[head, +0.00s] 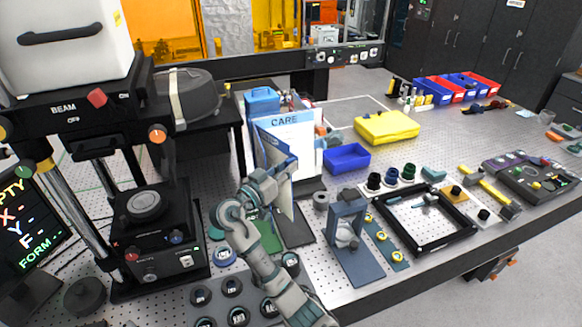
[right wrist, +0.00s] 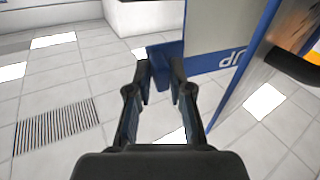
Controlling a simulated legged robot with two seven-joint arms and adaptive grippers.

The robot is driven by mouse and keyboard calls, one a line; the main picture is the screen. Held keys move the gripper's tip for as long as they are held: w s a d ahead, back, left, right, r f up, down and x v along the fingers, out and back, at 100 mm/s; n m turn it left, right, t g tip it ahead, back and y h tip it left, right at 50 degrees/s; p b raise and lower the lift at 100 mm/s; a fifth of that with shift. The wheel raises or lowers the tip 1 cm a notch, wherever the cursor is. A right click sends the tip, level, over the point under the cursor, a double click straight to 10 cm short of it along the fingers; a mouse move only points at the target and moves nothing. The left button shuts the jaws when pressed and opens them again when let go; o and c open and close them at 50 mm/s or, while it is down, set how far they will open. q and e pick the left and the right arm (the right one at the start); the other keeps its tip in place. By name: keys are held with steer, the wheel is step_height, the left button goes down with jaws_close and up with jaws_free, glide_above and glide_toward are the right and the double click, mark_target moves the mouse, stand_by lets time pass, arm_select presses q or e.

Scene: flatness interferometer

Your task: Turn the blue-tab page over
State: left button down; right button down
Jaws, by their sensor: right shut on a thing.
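A stand of upright pages holds a white page headed "CARE" (head: 290,122) with a blue band at its top. In front of it another blue-edged page (head: 268,142) stands partly swung out, at an angle to the "CARE" page. My right gripper (head: 288,170) is at this page's near edge, and its fingers partly hide it. In the right wrist view the jaws (right wrist: 160,75) are shut on the blue tab (right wrist: 157,68), which shows between the fingertips. The page (right wrist: 222,35) with its blue band extends to the right of it. My left gripper is not in view.
A black press-like instrument (head: 150,215) stands to the left. A blue bin (head: 347,158) and a yellow case (head: 387,127) are to the right of the pages. A blue-grey fixture (head: 350,235) and black frame (head: 425,220) stand nearer, with several small lenses around.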

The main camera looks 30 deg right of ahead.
steer(key=shift+w+a+r, duration=0.1)
steer(key=shift+a+r, duration=0.2)
steer(key=shift+r, duration=0.1)
steer(key=c, duration=1.3)
jaws_free()
steer(key=shift+o, duration=0.7)
steer(key=shift+w+f, duration=0.15)
steer(key=shift+w, duration=0.05)
steer(key=shift+w+d+f, duration=0.15)
steer(key=shift+d+f, duration=0.05)
steer(key=shift+d, duration=0.1)
steer(key=shift+s+d, duration=0.2)
steer(key=v, duration=1.2)
